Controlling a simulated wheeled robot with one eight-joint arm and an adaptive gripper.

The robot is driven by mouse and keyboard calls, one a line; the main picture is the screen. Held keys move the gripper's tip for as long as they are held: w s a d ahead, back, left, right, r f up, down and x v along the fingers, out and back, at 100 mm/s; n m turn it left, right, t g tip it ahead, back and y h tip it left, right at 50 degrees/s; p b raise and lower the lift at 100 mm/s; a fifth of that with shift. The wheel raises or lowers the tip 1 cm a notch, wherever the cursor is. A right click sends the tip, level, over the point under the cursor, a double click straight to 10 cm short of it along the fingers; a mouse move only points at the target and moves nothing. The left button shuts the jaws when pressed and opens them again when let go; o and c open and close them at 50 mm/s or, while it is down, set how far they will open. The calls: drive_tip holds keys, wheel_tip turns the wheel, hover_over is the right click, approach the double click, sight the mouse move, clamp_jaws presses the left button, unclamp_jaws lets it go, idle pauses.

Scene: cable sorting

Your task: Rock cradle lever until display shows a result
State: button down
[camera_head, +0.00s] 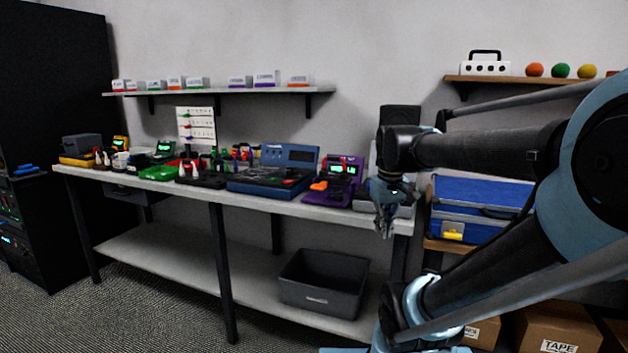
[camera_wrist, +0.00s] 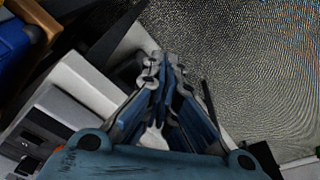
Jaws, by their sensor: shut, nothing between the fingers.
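A purple cradle device (camera_head: 347,190) stands near the right end of the bench. It has a small lit green display (camera_head: 343,170), too small to read, and an orange part (camera_head: 319,186) at its left front that may be the lever. My gripper (camera_head: 385,228) is shut and empty. In the head view it points down at the bench's right end, to the right of the purple device and apart from it. In the wrist view my gripper (camera_wrist: 165,62) has its fingers together, with the floor beyond them. The purple device is not clearly visible there.
A blue case (camera_head: 275,168) stands left of the purple device, and a green tray (camera_head: 158,173) farther left. A blue toolbox (camera_head: 478,195) sits on a shelf right of my gripper. A grey bin (camera_head: 323,280) stands on the lower shelf. A light grey machine (camera_wrist: 62,112) is close by in the wrist view.

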drive_tip(key=w+a+r+n, duration=0.6)
drive_tip(key=w+a+r, duration=0.3)
drive_tip(key=w+r, duration=0.5)
wheel_tip(320, 180, up, 7)
drive_tip(key=n+g, duration=0.2)
drive_tip(key=n, duration=0.2)
hover_over(314, 185)
drive_tip(key=shift+s+f, duration=0.1)
drive_tip(key=shift+f, duration=0.05)
wheel_tip(314, 185, down, 14)
drive_tip(key=shift+f, duration=0.1)
